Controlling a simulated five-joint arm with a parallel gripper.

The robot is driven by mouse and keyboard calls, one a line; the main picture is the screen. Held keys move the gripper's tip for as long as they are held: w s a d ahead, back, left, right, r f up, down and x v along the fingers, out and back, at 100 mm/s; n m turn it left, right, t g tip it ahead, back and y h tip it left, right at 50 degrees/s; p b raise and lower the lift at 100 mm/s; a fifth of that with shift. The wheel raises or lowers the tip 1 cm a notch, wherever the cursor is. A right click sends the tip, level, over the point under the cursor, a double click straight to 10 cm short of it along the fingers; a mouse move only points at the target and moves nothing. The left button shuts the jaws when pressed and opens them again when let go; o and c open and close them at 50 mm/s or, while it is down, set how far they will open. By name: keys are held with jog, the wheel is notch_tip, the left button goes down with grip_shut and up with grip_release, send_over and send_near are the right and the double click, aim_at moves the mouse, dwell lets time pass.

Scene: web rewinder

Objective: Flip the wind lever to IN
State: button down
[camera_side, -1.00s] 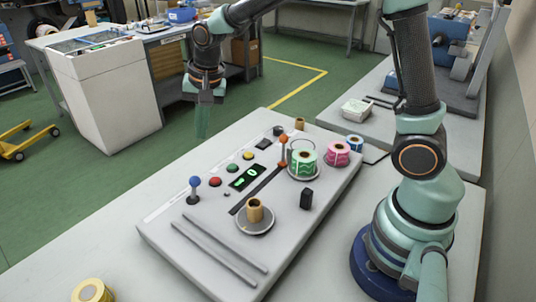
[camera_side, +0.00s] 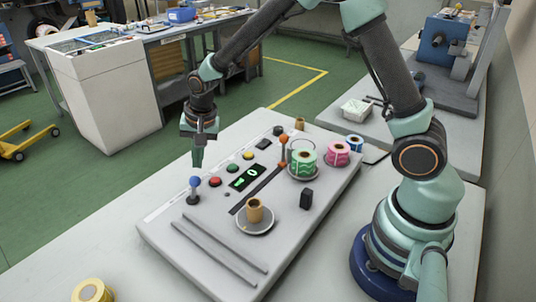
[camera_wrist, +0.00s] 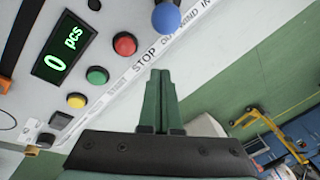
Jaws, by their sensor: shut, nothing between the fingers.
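The wind lever is a short stalk with a blue ball knob (camera_side: 194,182) at the left corner of the white rewinder panel (camera_side: 165,232). In the wrist view the blue knob (camera_wrist: 166,17) is at the top, beyond my fingertips, beside printed words that include WIND and IN. My gripper (camera_side: 197,164) is shut and empty. It points down just above and behind the knob, and no contact shows. In the wrist view the closed fingers (camera_wrist: 158,75) lie over the panel's edge near the word STOP. I cannot tell which way the lever leans.
A red button (camera_side: 215,182), a yellow button (camera_side: 247,155) and a lit display (camera_side: 246,178) lie close to the lever. A brown core (camera_side: 255,210), a green roll (camera_side: 306,157) and an orange-knobbed lever (camera_side: 283,140) stand farther right.

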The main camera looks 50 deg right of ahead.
aim_at(195, 186)
jog(key=shift+s+a+f, duration=0.1)
jog(key=shift+a+f, duration=0.15)
jog(key=shift+f, duration=0.05)
jog(key=shift+s+a+r, duration=0.25)
jog(key=shift+s+a, duration=0.35)
jog(key=shift+s, duration=0.05)
jog(key=shift+s+a+r, duration=0.2)
jog(key=shift+s+a, duration=0.35)
jog(key=shift+s, duration=0.05)
jog(key=shift+a+r, duration=0.2)
jog(key=shift+a, duration=0.35)
jog(key=shift+a+r, duration=0.3)
jog(key=shift+a, duration=0.6)
jog(key=shift+r, duration=0.1)
jog(key=shift+r, duration=0.7)
